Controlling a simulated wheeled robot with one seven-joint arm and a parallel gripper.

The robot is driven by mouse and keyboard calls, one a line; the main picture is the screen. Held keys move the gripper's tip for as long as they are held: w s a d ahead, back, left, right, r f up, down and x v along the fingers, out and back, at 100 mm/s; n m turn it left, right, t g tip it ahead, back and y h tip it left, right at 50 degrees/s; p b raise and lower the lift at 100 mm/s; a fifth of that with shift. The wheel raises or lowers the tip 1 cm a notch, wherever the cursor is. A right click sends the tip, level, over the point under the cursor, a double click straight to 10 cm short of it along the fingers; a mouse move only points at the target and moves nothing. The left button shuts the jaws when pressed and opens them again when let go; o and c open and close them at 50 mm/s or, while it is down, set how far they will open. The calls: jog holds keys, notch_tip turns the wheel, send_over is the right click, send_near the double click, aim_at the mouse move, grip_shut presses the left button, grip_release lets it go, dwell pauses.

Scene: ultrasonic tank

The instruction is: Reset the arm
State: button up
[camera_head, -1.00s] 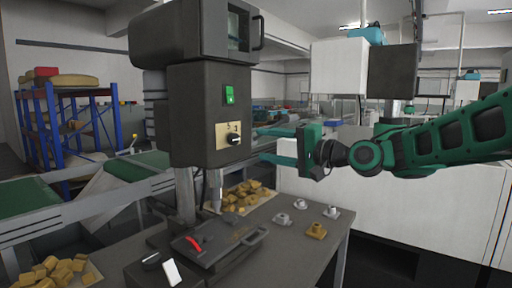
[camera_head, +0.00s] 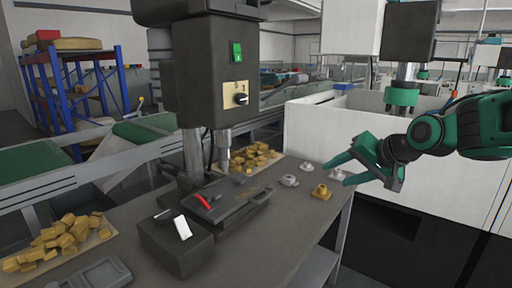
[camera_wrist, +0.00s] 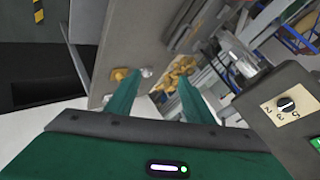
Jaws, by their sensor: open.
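My gripper (camera_head: 337,172) is open in the head view, at the right. Its two green-blue fingers are spread and point left and slightly down, near the table's right edge. Nothing shows between them. In the wrist view my gripper (camera_wrist: 160,76) has both fingers apart, with the tabletop and its parts beyond them. A brass part (camera_head: 321,192) and a grey metal part (camera_head: 289,181) lie on the table left of the fingers. In the head view, another grey part (camera_head: 338,174) is partly hidden by the fingers.
A dark machine (camera_head: 212,75) with a green switch and a knob (camera_head: 240,99) stands over the table (camera_head: 299,215). A dark fixture (camera_head: 225,205) with a red handle lies below it. Yellow blocks (camera_head: 62,238) are piled at left, more (camera_head: 252,158) behind. White cabinets (camera_head: 320,135) stand behind my arm.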

jog(key=s+d+f+g+h, duration=0.2)
jog(key=s+d+f, duration=0.2)
jog(key=s+d, duration=0.35)
jog(key=s+d+f+g+h, duration=0.2)
jog(key=s+d+f, duration=0.35)
jog(key=s, duration=0.35)
jog(key=s+d+f+m+g, duration=0.1)
jog(key=s+d+g, duration=0.1)
jog(key=s, duration=0.6)
jog(key=s+d+f+g, duration=0.2)
jog(key=s, duration=0.7)
jog(key=shift+d+f+m+g+h, duration=0.25)
jog(key=shift+f+m+g+h, duration=0.05)
jog(key=shift+m+g, duration=0.1)
